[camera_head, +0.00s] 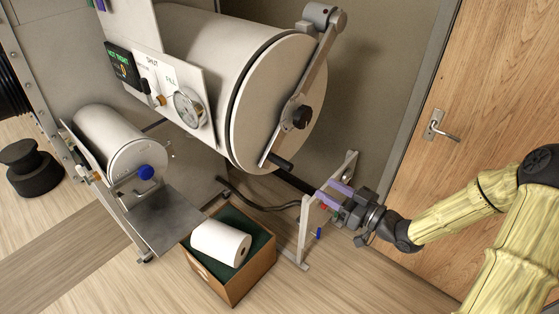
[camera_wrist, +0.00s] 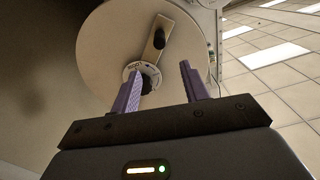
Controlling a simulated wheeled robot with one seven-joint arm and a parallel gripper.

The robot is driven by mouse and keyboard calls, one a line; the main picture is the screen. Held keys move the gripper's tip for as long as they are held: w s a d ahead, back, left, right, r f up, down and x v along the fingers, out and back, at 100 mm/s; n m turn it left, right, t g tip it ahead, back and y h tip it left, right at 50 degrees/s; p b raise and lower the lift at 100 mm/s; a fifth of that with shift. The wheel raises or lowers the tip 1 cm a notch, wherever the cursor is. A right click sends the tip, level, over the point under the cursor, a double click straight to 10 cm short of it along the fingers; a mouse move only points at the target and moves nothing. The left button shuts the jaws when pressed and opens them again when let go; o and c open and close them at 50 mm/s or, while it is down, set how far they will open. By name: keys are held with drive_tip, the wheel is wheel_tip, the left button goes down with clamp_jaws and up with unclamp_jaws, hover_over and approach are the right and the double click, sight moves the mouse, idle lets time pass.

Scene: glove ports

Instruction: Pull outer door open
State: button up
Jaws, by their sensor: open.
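The outer door (camera_head: 262,105) is a pale round disc on the end of a large white cylinder. It looks closed against the cylinder. A metal bar (camera_head: 318,62) crosses it from a hinge at the top right, with a black knob (camera_head: 302,117) near its middle and a black handle (camera_head: 280,162) at its lower end. My gripper (camera_head: 328,193) is low and to the right of the door, open and apart from the handle. In the wrist view, my gripper (camera_wrist: 158,78) has its purple fingers spread, with a pale disc (camera_wrist: 105,50) and a dark knob beyond them.
A smaller white cylinder (camera_head: 105,135) with a blue knob (camera_head: 146,172) sits at lower left above a metal tray (camera_head: 170,215). A box (camera_head: 235,284) holding a white roll (camera_head: 221,243) stands on the floor. A light metal stand (camera_head: 304,232) is close to my gripper. A wooden door (camera_head: 500,75) is at right.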

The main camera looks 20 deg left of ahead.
sight(271, 156)
drive_tip(key=p+x, duration=0.5)
drive_tip(key=x, duration=1.2)
drive_tip(key=shift+a, duration=0.2)
clamp_jaws()
